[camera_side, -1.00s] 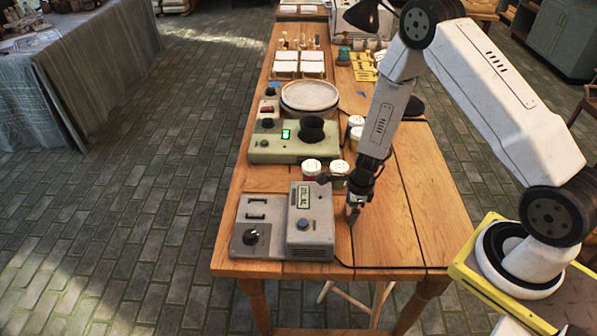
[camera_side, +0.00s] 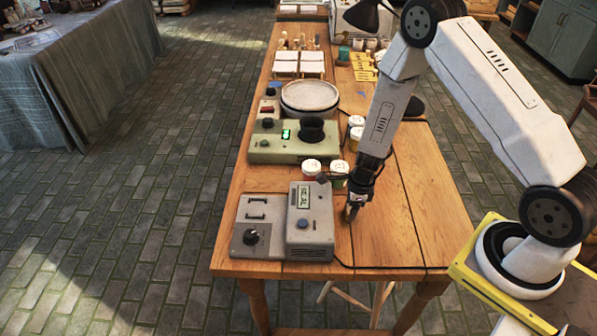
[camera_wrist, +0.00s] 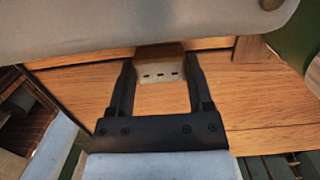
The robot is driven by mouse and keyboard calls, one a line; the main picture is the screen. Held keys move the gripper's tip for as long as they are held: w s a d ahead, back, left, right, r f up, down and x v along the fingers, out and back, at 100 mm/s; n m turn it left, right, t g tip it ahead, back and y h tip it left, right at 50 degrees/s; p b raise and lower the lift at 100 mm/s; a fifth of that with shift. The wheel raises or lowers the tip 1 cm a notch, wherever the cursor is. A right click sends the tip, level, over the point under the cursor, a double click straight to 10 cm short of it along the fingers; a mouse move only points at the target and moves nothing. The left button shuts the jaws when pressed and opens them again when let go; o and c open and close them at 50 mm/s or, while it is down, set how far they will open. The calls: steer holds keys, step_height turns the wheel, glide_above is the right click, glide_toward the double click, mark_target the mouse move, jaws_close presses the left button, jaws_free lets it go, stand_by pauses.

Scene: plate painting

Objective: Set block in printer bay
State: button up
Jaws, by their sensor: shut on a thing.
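My gripper (camera_side: 352,213) is low over the table, just right of the grey machine. In the wrist view, my gripper (camera_wrist: 161,82) is shut on a small block (camera_wrist: 161,72). The block has a pale face with three dark marks and a brown part above it. In the side view the block is too small to make out. The grey boxy machine (camera_side: 318,230) with a small display appears to be the printer. Its grey body also shows along the top of the wrist view (camera_wrist: 120,25). I cannot make out its bay opening.
A green machine (camera_side: 270,152) with a lit display stands behind the grey one. Lidded jars (camera_side: 311,168) stand close behind my gripper. Plates (camera_side: 310,94) are stacked farther back. The table's right front (camera_side: 400,240) is clear apart from a dark cable.

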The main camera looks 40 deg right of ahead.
step_height(320, 180, up, 10)
steer(key=shift+f, duration=0.15)
stand_by(0.7)
stand_by(0.7)
steer(key=w+a+r+n+g, duration=0.1)
steer(key=a+r+n, duration=0.2)
steer(key=n, duration=1)
steer(key=w+a+r+n+g+h, duration=0.1)
steer(key=a+r+n, duration=0.2)
steer(key=r+n, duration=0.5)
steer(key=shift+w+r+n, duration=0.15)
steer(key=shift+w+n, duration=0.05)
steer(key=shift+n, duration=2.8)
